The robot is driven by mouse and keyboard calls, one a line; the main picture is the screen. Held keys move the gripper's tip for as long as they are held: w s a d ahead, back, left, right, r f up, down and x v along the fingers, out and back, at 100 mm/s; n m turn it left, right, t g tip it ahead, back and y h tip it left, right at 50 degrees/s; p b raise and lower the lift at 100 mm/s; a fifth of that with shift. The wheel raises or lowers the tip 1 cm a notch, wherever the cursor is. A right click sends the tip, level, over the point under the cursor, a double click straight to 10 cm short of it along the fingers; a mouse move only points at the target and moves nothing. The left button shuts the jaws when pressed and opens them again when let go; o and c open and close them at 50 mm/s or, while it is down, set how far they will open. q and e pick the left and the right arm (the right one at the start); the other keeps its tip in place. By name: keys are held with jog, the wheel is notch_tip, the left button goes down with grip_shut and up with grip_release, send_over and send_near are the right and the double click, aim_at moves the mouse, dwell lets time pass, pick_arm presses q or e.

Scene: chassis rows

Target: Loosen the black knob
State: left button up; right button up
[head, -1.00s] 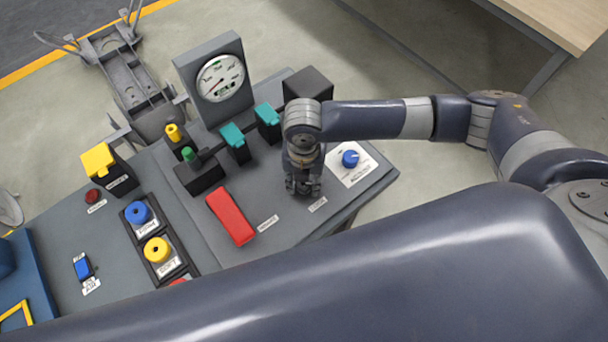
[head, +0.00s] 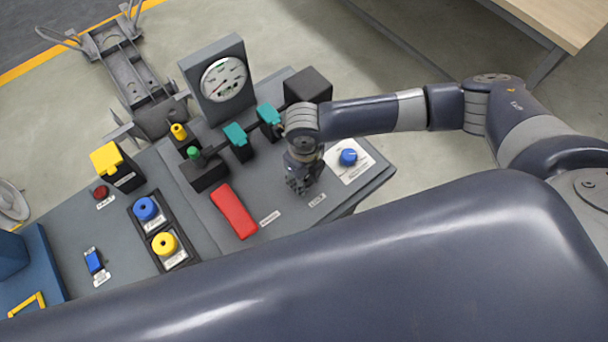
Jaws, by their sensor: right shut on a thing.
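My right gripper (head: 300,185) points down at the right part of the grey console (head: 290,222), between the red bar and the blue knob. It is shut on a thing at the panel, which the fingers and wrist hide. The black knob is not clearly visible; a small label (head: 317,200) lies just in front of the fingers. I cannot tell how far the knob is turned. My left gripper is not in view.
A blue knob (head: 348,157) on a white plate is close right of the gripper. A red bar (head: 234,211), teal switches (head: 236,137) and a gauge (head: 224,79) are to the left. A dark box (head: 307,86) stands behind. My own large arm link covers the foreground.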

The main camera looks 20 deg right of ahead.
jog(key=n, duration=0.2)
jog(key=shift+s+f+n, duration=0.1)
jog(key=shift+s+n, duration=0.1)
jog(key=shift+n, duration=0.2)
jog(key=shift+f+n, duration=0.1)
jog(key=shift+n, duration=0.8)
jog(key=n+b, duration=0.1)
jog(key=n, duration=0.1)
jog(key=shift+w+n, duration=0.1)
jog(key=shift+n, duration=0.3)
jog(key=shift+n+b, duration=0.8)
jog(key=shift+b, duration=0.2)
jog(key=shift+n+b, duration=0.35)
jog(key=shift+n, duration=0.05)
jog(key=o, duration=0.9)
jog(key=shift+o, duration=0.8)
